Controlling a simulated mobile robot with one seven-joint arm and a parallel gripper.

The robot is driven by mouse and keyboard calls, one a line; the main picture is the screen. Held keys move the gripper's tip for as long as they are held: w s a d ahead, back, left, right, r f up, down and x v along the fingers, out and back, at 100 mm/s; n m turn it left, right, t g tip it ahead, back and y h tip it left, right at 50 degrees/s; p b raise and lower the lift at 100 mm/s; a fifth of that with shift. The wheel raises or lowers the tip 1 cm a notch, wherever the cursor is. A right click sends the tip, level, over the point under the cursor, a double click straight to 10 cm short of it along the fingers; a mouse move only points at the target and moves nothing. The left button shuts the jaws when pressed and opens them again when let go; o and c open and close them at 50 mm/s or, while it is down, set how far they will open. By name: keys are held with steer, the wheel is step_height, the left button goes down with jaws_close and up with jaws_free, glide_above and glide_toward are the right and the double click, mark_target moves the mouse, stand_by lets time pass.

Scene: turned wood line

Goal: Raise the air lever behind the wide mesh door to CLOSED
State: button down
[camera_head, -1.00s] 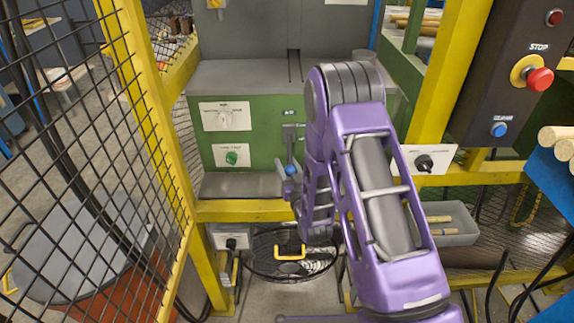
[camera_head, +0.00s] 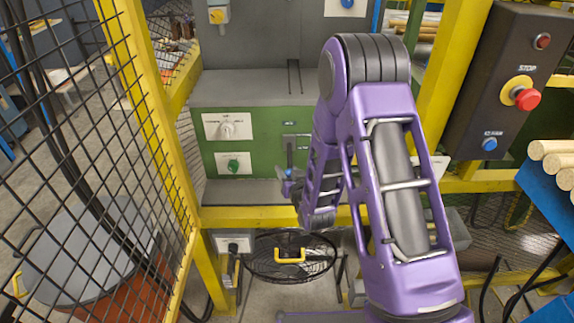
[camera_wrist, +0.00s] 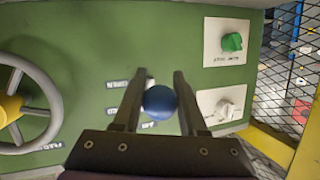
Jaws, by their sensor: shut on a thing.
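The air lever's blue ball knob (camera_wrist: 160,102) sits between the two dark fingers of my gripper (camera_wrist: 158,100) in the wrist view, and the fingers are shut on it. Behind it are the green panel (camera_wrist: 90,40) and small labels, too blurred to read surely. In the head view my gripper (camera_head: 289,184) is at the green panel (camera_head: 264,150), just below a dark slotted plate (camera_head: 296,142). My purple arm hides the panel to its right. The wide mesh door (camera_head: 160,120), yellow-framed, stands at the left, swung clear of the panel.
A green knob (camera_head: 234,165) and a white rotary switch (camera_head: 227,130) are left of the lever. A grey handwheel (camera_wrist: 25,105) shows in the wrist view. A yellow rail (camera_head: 240,216) crosses below. A control box with a red stop button (camera_head: 527,99) is at right.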

steer(key=r+g+p, duration=0.2)
steer(key=r+p, duration=0.1)
steer(key=shift+s+r+m+g, duration=0.2)
steer(key=shift+s+m+g, duration=0.1)
steer(key=shift+g, duration=0.1)
steer(key=shift+r+g+h+p, duration=0.3)
steer(key=shift+r+g+p, duration=0.1)
steer(key=shift+g+p, duration=0.25)
steer(key=r, duration=0.1)
steer(key=r+b, duration=0.1)
steer(key=r, duration=0.1)
steer(key=shift+w+r, duration=0.1)
steer(key=shift+w, duration=0.25)
steer(key=shift+w+a+r, duration=0.15)
steer(key=shift+a+r, duration=0.05)
steer(key=shift+r, duration=0.05)
stand_by(0.5)
steer(key=shift+c, duration=2.4)
jaws_free()
steer(key=shift+d+f, duration=0.1)
steer(key=shift+f, duration=0.1)
steer(key=shift+s, duration=0.2)
